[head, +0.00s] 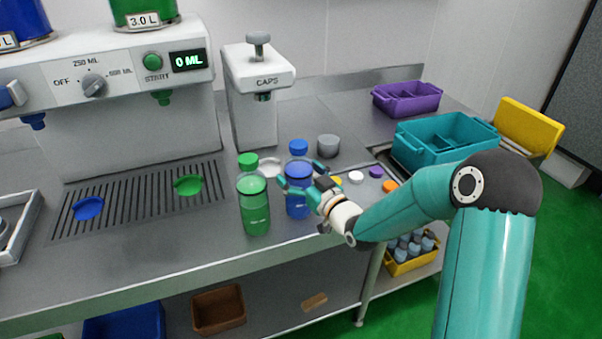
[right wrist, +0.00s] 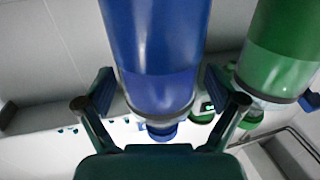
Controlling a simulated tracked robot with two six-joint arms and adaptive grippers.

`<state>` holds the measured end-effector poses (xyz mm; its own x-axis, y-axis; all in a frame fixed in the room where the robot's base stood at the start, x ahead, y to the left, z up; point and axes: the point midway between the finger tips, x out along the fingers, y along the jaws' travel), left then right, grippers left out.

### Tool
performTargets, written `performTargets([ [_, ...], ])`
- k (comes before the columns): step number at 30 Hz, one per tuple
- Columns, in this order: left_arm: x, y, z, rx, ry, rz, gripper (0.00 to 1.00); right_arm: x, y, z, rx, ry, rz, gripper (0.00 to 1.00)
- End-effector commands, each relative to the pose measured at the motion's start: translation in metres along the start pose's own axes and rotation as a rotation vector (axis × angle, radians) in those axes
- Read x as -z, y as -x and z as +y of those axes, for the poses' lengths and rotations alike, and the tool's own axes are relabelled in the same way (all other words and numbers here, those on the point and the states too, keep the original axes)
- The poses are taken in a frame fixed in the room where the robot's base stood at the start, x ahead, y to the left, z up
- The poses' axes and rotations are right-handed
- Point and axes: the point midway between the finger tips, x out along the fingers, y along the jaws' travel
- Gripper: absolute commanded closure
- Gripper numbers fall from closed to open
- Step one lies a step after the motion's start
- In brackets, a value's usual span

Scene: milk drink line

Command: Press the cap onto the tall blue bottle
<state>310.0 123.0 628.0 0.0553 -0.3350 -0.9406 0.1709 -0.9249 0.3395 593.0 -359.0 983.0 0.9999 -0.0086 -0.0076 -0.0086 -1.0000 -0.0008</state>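The tall blue bottle (head: 298,203) stands upright at the counter's front. A blue cap (head: 298,147) shows above its blue body; I cannot tell whether it is fully seated. In the right wrist view, which looks inverted, the blue bottle (right wrist: 155,50) fills the middle and the blue cap (right wrist: 162,134) shows beyond its rim. My right gripper (head: 301,176) is at the blue bottle's upper part. Its fingers (right wrist: 160,88) lie on either side of the bottle, seemingly with narrow gaps; contact is hard to judge. My left gripper is out of view.
A green bottle (head: 255,210) with a green cap (head: 248,160) stands close on the left. The caps press (head: 260,75) stands behind. Several coloured discs and a teal crate (head: 418,155) are to the right. The drip grate (head: 140,195) is left.

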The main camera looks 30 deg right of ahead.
Motion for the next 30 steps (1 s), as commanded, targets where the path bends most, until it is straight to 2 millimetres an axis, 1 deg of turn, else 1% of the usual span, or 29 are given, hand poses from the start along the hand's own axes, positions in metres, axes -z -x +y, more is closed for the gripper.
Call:
performTargets([
  [7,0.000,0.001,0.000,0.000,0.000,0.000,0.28,0.001,0.000,0.000,-0.001,0.000,0.000,0.06],
  [11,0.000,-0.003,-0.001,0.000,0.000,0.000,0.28,0.000,0.008,0.001,-0.002,0.001,0.001,0.06],
  [14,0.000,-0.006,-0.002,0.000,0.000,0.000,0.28,-0.001,0.022,0.002,-0.003,0.001,0.000,0.06],
  [17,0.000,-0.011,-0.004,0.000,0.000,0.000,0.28,-0.001,0.040,0.002,-0.004,0.001,0.001,0.06],
  [24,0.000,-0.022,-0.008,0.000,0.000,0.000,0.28,-0.002,0.089,0.002,-0.005,0.001,0.000,0.06],
  [27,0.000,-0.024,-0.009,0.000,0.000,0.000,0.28,-0.001,0.104,0.002,-0.005,0.002,0.000,0.06],
  [30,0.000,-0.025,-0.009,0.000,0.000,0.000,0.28,0.000,0.114,0.002,-0.004,0.002,0.000,0.06],
])
